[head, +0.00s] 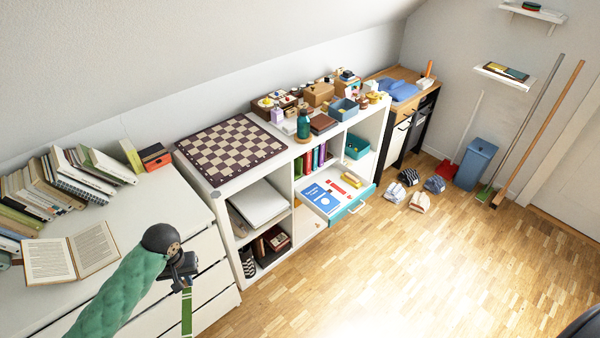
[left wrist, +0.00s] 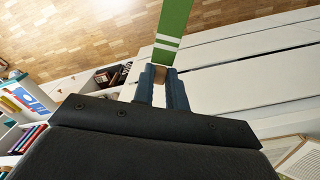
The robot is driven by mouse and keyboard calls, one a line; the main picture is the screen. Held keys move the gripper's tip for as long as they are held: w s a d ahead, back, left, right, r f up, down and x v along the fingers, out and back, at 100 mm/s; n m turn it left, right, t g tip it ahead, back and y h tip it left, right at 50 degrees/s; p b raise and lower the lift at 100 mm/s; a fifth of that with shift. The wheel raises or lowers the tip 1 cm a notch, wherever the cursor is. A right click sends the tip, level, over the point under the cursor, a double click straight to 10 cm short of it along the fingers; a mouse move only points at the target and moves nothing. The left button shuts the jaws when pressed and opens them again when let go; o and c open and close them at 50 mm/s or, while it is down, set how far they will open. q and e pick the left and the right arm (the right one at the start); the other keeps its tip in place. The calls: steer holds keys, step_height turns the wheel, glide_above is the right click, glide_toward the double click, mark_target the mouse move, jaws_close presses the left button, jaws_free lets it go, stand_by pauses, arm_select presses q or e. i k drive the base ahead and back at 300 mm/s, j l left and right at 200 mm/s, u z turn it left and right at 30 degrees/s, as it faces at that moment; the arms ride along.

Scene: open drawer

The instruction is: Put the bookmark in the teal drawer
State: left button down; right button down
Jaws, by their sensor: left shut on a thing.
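The bookmark (head: 187,312) is a green strip with white stripes. It hangs down from my left gripper (head: 183,283), which is shut on its upper end in front of the white chest of drawers. In the left wrist view the bookmark (left wrist: 175,25) sticks out beyond the fingertips (left wrist: 160,78). The teal drawer (head: 352,208) stands pulled out of the white shelf unit, to the right of my left gripper and well apart from it. A blue book (head: 322,197) and small red items lie in it. My right gripper is not in view.
The white chest of drawers (head: 135,235) carries an open book (head: 72,253) and a row of books. A chessboard (head: 231,149) and many small things cover the shelf unit's top. Slippers (head: 420,202) lie on the floor. The floor before the drawer is clear.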

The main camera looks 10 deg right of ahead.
mark_target(332, 188)
steer(key=i+l+z, duration=0.15)
steer(key=l, duration=0.3)
steer(key=i+l+z, duration=0.15)
steer(key=l, duration=0.25)
steer(key=i+l+z, duration=0.15)
steer(key=l, duration=0.3)
steer(key=i+l+z, duration=0.1)
steer(key=l, duration=0.3)
steer(key=i+l+z, duration=0.15)
steer(key=i+l, duration=0.15)
steer(key=l, duration=0.15)
steer(key=i+l, duration=0.1)
steer(key=l, duration=0.15)
steer(key=i+l, duration=0.15)
steer(key=l, duration=0.15)
